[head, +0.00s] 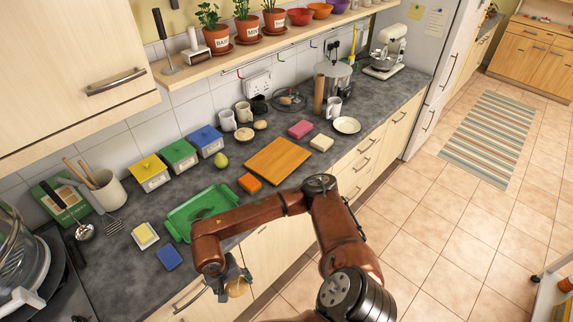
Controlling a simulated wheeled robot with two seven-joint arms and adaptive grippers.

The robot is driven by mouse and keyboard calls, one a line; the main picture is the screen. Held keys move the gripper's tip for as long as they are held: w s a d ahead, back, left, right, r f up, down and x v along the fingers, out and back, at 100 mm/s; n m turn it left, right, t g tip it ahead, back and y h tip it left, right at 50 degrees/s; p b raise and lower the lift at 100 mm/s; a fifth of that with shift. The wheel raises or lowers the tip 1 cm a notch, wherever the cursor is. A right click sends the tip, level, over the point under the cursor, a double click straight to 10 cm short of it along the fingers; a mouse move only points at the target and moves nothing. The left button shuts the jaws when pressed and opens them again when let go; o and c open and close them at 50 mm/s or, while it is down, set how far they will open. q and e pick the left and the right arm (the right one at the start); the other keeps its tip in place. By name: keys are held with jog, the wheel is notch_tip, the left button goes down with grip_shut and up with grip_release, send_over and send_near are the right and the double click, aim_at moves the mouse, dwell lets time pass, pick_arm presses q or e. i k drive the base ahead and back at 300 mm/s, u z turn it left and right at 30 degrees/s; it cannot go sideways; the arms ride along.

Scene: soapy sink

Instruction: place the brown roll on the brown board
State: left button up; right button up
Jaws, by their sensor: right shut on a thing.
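The brown board (278,162) lies flat on the grey counter in the middle of the head view, and its top is bare. My right gripper (236,284) is low in the view, in front of the counter's front edge and well to the lower left of the board. It is shut on a small tan-brown rounded thing, which looks like the brown roll (237,289). The gripper hides part of it. My left gripper is not in view.
A green tray (179,229) lies left of the board, partly behind my right arm. An orange sponge (250,183) is close to the board's near left corner. A pear (221,161), pink block (300,129), cream block (321,143) and plate (347,125) are around it.

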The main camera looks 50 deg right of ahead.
aim_at(278, 162)
jog(key=u, duration=2.65)
jog(key=k, duration=2.8)
jog(key=z, duration=1.8)
jog(key=i, duration=0.1)
